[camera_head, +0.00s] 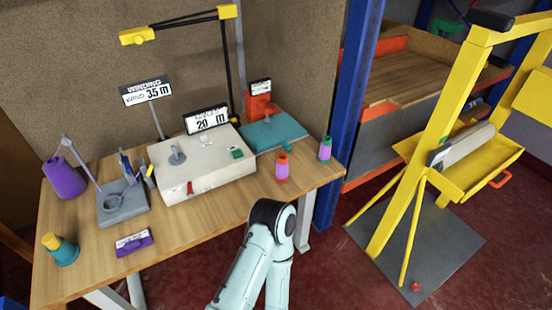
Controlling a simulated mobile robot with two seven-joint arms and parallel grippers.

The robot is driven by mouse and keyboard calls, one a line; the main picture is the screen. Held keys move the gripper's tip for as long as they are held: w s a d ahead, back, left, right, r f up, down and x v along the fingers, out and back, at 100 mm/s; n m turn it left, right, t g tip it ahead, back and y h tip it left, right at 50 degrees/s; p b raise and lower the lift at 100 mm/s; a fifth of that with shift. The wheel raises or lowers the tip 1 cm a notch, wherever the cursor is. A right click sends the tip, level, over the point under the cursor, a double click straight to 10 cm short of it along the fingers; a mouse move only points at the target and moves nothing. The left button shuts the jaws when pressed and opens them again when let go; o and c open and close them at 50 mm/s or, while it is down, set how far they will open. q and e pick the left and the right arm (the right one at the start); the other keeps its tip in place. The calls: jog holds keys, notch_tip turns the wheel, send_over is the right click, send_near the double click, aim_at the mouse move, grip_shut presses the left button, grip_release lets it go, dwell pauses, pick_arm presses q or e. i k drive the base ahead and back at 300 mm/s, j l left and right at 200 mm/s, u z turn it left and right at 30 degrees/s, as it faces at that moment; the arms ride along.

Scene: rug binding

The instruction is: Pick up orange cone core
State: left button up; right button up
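A small spool with an orange core and purple winding (282,167) stands upright near the front right part of the wooden table (200,232). It is the only cone with an orange core that I see. One of my arms rises from the bottom edge, its dark joint just in front of the table edge, below and apart from this spool. No gripper fingers show in the view, and nothing is seen holding the spool.
A spool with a green core (325,148) stands to the right. A white machine (203,168), a teal plate (268,133) and a purple cone (66,179) are on the table. A teal-and-yellow cone (62,249) and purple tag (133,244) sit front left. A yellow frame (410,190) stands right.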

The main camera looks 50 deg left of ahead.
aim_at(282, 175)
jog(key=u, duration=1.4)
